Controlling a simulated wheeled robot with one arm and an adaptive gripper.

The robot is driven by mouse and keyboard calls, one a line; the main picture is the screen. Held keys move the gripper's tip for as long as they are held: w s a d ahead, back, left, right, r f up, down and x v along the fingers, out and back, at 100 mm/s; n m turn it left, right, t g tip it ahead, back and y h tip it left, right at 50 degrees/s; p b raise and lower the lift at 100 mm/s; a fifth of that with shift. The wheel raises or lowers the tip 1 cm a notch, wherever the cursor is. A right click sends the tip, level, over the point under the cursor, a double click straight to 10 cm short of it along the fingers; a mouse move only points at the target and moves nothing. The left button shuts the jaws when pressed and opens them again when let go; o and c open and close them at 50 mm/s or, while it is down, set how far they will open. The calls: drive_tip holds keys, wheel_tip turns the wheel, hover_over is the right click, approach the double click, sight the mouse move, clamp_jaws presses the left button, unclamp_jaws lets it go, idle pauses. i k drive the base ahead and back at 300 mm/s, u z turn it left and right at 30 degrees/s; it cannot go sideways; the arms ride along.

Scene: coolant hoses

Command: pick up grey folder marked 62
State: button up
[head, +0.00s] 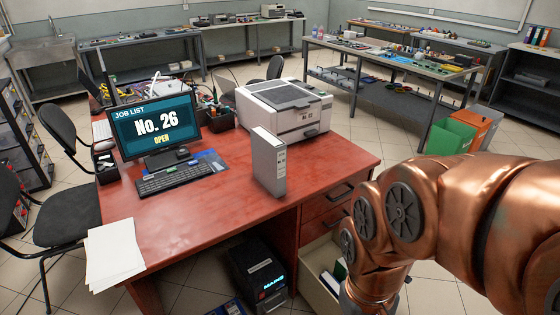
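A grey folder (268,163) stands upright on the red desk (225,226), in front of the printer and right of the keyboard. A pale label shows on its narrow side, but the marking is too small to read. My copper-coloured arm fills the right side of the head view, right of the desk. Its lower end runs down to the bottom edge, and my gripper is not in view. The folder stands free, with nothing holding it.
Papers (114,250) lie at the front left. The desk's front middle is clear. An open drawer (319,290) sticks out below.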

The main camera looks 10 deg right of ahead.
sight(268, 152)
drive_tip(key=z, duration=0.05)
drive_tip(key=k, duration=1.15)
drive_tip(key=u, duration=1)
drive_tip(key=i, duration=1.15)
drive_tip(key=z, duration=0.65)
drive_tip(key=i, duration=0.55)
